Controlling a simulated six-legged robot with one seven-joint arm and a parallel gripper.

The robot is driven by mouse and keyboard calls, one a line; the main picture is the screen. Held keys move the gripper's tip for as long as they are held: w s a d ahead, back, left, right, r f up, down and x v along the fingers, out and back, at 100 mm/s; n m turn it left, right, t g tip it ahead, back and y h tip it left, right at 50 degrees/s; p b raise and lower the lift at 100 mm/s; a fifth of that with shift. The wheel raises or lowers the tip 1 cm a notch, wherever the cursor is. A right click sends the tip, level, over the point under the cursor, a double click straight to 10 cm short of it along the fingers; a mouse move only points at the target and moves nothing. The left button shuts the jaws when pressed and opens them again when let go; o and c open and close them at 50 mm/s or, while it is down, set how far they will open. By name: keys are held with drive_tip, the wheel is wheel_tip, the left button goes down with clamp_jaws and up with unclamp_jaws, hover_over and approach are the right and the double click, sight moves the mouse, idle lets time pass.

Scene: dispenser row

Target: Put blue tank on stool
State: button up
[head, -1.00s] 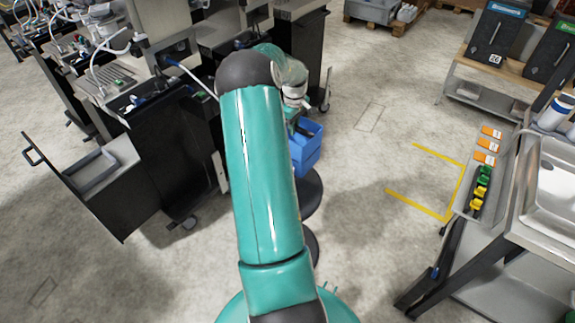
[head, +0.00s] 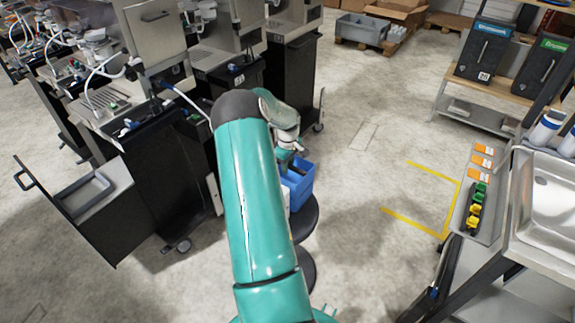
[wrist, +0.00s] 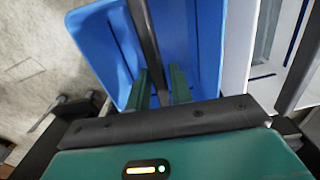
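The blue tank (head: 299,188) is an open-topped box with a dark bar handle (wrist: 143,35) across it. It appears over the near-round black stool (head: 304,222), overlapping its far part in the head view; I cannot tell if they touch. A second black disc (head: 307,268) shows lower down, partly behind my arm. In the wrist view the tank (wrist: 95,40) fills the upper middle. My gripper (wrist: 160,88) has its two green fingers close on either side of the dark handle, inside the tank's outline. In the head view my arm hides part of the tank and stool.
Black dispenser cabinets (head: 165,170) stand left of the stool, with one drawer (head: 85,195) pulled out. A white part (wrist: 238,45) lies close beside the tank. A metal sink bench (head: 545,205) stands at right. The floor with yellow marks (head: 412,222) is clear.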

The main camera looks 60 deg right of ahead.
drive_tip(key=shift+o, duration=0.8)
wheel_tip(320, 180, up, 12)
drive_tip(key=shift+r, duration=0.15)
